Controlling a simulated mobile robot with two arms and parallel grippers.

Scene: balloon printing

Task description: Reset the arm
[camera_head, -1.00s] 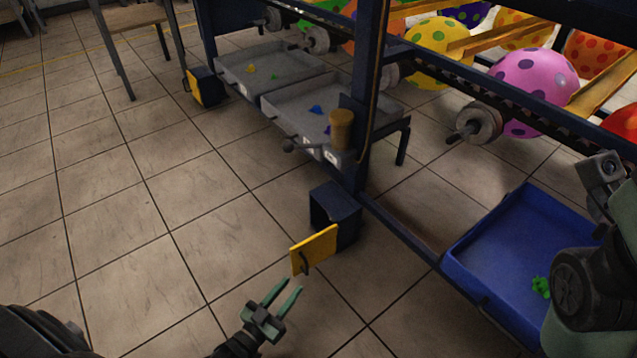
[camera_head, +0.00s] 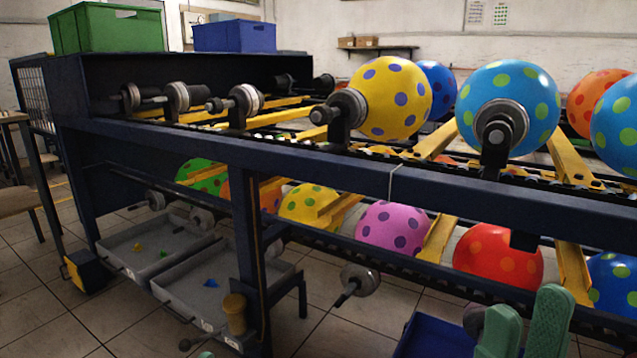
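My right gripper (camera_head: 524,322) rises into the lower right of the head view. Its two green fingers stand apart with nothing seen between them, in front of the machine's lower level. Only a small green tip of my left gripper (camera_head: 205,354) shows at the bottom edge, below the grey trays. The rest of it is out of frame, so its opening cannot be judged.
The dark blue balloon machine (camera_head: 300,165) fills the view, with dotted balloons such as a yellow one (camera_head: 390,98). Grey trays (camera_head: 190,305) and a blue bin (camera_head: 432,338) sit low. Green (camera_head: 108,30) and blue (camera_head: 235,37) crates stand on top.

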